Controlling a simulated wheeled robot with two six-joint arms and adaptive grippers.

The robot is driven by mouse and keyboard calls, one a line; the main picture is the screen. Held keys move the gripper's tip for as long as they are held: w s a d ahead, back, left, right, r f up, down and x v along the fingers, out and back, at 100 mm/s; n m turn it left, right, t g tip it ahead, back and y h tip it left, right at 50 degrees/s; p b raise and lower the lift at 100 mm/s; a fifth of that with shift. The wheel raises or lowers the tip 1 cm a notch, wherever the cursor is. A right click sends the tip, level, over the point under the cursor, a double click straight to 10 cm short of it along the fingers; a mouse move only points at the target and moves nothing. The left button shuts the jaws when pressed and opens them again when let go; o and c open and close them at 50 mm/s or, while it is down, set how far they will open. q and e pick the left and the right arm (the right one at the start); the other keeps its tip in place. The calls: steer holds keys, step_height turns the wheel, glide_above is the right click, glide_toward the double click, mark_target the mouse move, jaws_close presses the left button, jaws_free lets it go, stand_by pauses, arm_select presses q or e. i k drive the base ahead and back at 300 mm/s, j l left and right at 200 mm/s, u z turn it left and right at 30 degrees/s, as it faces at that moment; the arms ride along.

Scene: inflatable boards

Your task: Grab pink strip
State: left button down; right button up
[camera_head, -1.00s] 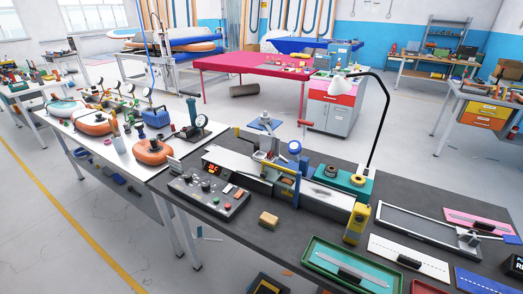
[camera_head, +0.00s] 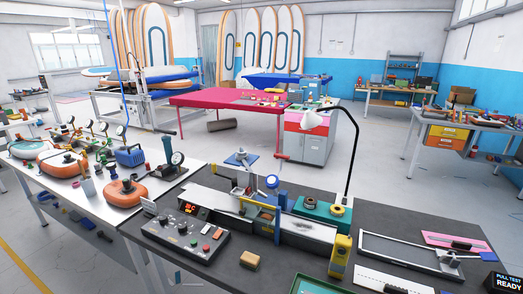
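A pink strip (camera_head: 433,238) lies flat on the dark workbench at the right, behind a metal frame. A small dark block with a metal clamp-like part rests near its right end and covers part of it. Neither of my grippers shows in the head view, so whether they are open or shut is hidden.
The dark workbench (camera_head: 330,265) carries a control box (camera_head: 186,234), a sealing machine, a yellow device (camera_head: 340,256), a metal frame (camera_head: 398,252) and a white strip (camera_head: 385,281). A black lamp arm (camera_head: 354,160) rises behind them. A white table with orange items stands left.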

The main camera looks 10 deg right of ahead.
mark_target(449, 242)
steer(key=z, duration=2.8)
steer(key=i+l+z, duration=0.15)
steer(key=i+z, duration=0.15)
steer(key=z, duration=0.15)
steer(key=i+z, duration=0.4)
steer(key=i+l, duration=0.15)
steer(key=i, duration=0.65)
steer(key=i+l, duration=0.1)
steer(key=i, duration=0.7)
steer(key=i+u, duration=0.2)
steer(key=u, duration=0.2)
steer(key=i+u, duration=0.45)
steer(key=u, duration=0.3)
steer(key=i+l+u, duration=0.1)
steer(key=u, duration=0.3)
steer(key=i+j+u, duration=0.15)
steer(key=i+u, duration=0.55)
steer(key=i, duration=0.15)
steer(key=i+l+u, duration=0.1)
steer(key=i+u, duration=0.2)
steer(key=i, duration=0.15)
steer(key=i+u, duration=0.1)
steer(key=i, duration=0.85)
steer(key=i+l, duration=0.1)
steer(key=i, duration=0.9)
steer(key=j+u, duration=0.05)
